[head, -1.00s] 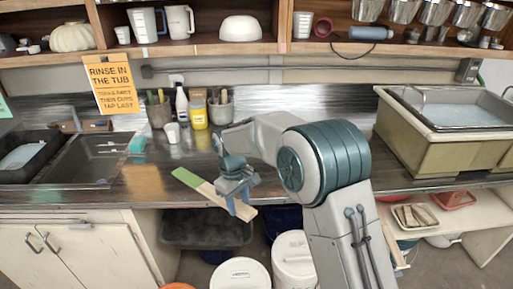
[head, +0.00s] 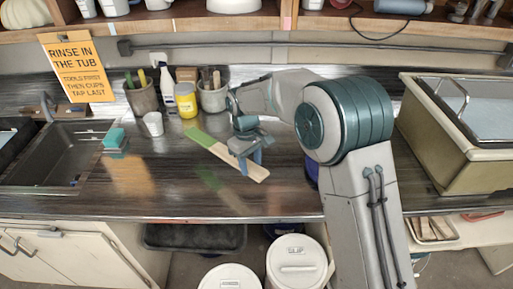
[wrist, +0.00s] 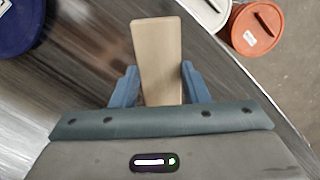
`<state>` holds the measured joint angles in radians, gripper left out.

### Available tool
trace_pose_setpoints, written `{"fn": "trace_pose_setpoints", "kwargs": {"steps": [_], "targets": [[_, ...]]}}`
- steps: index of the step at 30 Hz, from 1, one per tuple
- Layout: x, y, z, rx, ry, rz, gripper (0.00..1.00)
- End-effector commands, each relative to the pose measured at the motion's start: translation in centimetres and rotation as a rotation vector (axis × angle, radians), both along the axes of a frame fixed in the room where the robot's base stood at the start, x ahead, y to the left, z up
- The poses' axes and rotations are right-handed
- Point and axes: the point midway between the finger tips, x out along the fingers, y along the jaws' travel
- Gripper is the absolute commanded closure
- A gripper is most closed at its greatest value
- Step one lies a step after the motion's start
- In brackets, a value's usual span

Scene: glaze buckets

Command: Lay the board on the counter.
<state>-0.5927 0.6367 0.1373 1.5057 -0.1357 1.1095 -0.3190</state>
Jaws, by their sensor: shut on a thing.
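The board (head: 222,150) is a flat strip, green at its left end and pale wood at its right end. My gripper (head: 250,160) is shut on it, toward the wooden end. In the head view the board is over the dark, shiny counter (head: 150,195), and a green reflection shows below it, so it appears to be held above the surface. In the wrist view the wooden end of the board (wrist: 160,50) sticks out between the fingers (wrist: 157,84); the green end is hidden there.
Behind the board stand a white cup (head: 153,124), a yellow jar (head: 186,100) and two tool pots. A sink (head: 60,155) with a teal sponge (head: 114,138) is at left. A big tub (head: 460,140) is at right. The counter before the board is clear; lidded buckets stand below.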

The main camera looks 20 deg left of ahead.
Motion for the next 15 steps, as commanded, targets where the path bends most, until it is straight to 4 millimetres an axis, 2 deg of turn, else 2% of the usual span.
{"fn": "trace_pose_setpoints", "kwargs": {"steps": [8,15], "targets": [[-0.1,0.1,-0.9,0.001,0.000,0.002,0.91],[0.1,-0.1,-3.0,0.000,0.000,-0.001,0.91]]}}
